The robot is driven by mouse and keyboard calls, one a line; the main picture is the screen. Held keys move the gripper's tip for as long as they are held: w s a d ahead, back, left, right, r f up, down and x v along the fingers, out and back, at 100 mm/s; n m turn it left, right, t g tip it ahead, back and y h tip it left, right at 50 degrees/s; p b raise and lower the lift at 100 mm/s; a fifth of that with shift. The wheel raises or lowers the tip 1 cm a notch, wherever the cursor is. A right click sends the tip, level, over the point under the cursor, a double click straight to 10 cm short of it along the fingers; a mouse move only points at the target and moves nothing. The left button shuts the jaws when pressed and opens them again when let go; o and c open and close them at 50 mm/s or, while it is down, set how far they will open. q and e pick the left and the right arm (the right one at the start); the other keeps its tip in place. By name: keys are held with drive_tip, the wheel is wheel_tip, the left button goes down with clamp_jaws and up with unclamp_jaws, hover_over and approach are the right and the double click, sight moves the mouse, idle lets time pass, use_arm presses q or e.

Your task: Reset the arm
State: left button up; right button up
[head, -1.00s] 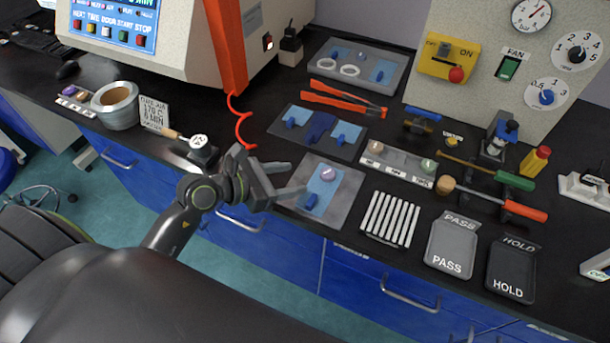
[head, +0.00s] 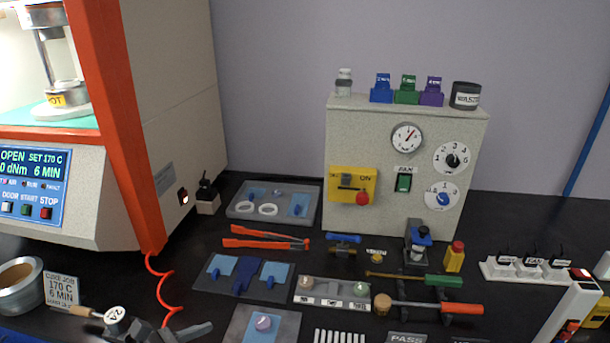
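My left gripper (head: 203,337) shows only in part at the bottom edge of the head view. One finger is visible, just right of the red coiled cord (head: 164,292); the other is cut off. A second ago both fingers stood apart with nothing between them, and the visible finger holds the same place by the cord. Most of my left arm is below the view. My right gripper is not in view.
The rheometer (head: 170,120) with an orange frame stands at left. A control box (head: 400,215) with dials stands at back. Between them and my gripper lie a blue-pad tray (head: 200,283), orange tongs (head: 265,238) and a grey tray (head: 310,190). A round tin (head: 20,292) stands far left.

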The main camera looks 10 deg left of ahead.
use_arm(q)
drive_tip(key=a+r+n+t+y, duration=0.3)
drive_tip(key=r+n+t, duration=0.6)
drive_tip(key=r+n, duration=0.35)
drive_tip(key=s+a+f+n+g+y, duration=0.35)
drive_tip(key=a+n+y, duration=0.3)
drive_tip(key=n, duration=0.55)
drive_tip(key=s+a+f+n+g+y, duration=0.25)
drive_tip(key=a+f+n+y, duration=0.35)
drive_tip(key=n, duration=0.6)
drive_tip(key=s+d+f+n+g+h, duration=0.3)
drive_tip(key=s+d+f+n+g, duration=0.15)
drive_tip(key=s+f, duration=0.25)
drive_tip(key=s+d+f+n+g+h, duration=0.3)
drive_tip(key=s+d+f+g, duration=0.1)
drive_tip(key=s+f+g, duration=0.25)
wheel_tip(320, 180, down, 24)
drive_tip(key=a, duration=0.2)
drive_tip(key=s+d+f+g, duration=0.1)
drive_tip(key=s+f+g, duration=0.1)
drive_tip(key=s+f, duration=1.3)
drive_tip(key=shift+d+f, duration=0.25)
drive_tip(key=shift+f, duration=0.25)
